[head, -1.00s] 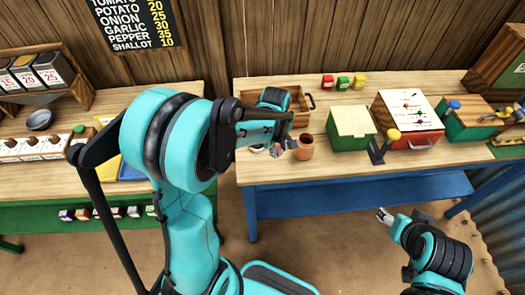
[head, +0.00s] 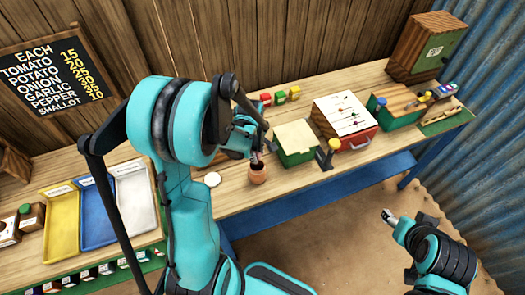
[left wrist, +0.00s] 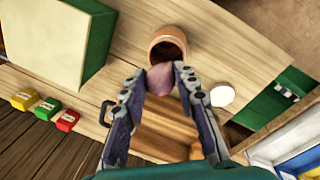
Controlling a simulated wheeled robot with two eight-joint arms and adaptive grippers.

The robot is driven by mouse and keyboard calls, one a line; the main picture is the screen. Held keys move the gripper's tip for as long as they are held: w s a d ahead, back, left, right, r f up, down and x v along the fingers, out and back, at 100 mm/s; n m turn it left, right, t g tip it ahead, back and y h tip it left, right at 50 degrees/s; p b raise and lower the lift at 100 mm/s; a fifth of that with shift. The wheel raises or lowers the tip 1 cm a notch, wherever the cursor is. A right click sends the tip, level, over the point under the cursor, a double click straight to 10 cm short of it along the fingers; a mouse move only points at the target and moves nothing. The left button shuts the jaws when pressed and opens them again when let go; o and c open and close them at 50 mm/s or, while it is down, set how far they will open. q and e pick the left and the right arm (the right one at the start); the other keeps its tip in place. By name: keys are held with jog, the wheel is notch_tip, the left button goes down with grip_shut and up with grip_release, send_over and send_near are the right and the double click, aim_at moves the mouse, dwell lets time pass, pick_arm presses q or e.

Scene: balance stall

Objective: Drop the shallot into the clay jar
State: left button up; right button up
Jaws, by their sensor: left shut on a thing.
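The clay jar (head: 258,176) is a small terracotta pot standing upright near the front edge of the wooden table. Its round dark mouth also shows in the left wrist view (left wrist: 167,50). My left gripper (head: 257,157) is just above the jar, fingers pointing down at it. It is shut on the shallot (left wrist: 162,79), purplish-pink, between the fingertips. In the left wrist view the shallot overlaps the near rim of the jar's mouth; whether it touches the rim I cannot tell. My right gripper (head: 388,214) is low at the right, away from the table; its fingers are too small to read.
A green box with a pale lid (head: 294,142) stands right of the jar. A white disc (head: 212,179) lies left of it. A wooden tray (left wrist: 165,130) shows beneath my left fingers. Small coloured blocks (head: 280,97) sit at the back.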

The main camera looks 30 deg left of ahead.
pick_arm(q)
jog(key=shift+s+f+b, duration=0.1)
jog(key=shift+f+b, duration=0.35)
jog(key=shift+f, duration=0.25)
jog(key=shift+f+b, duration=1.1)
jog(key=shift+f, duration=0.55)
jog(key=o, duration=0.9)
jog(key=r, duration=0.4)
jog(key=s+r, duration=0.1)
jog(key=r, duration=0.7)
jog(key=shift+s, duration=0.2)
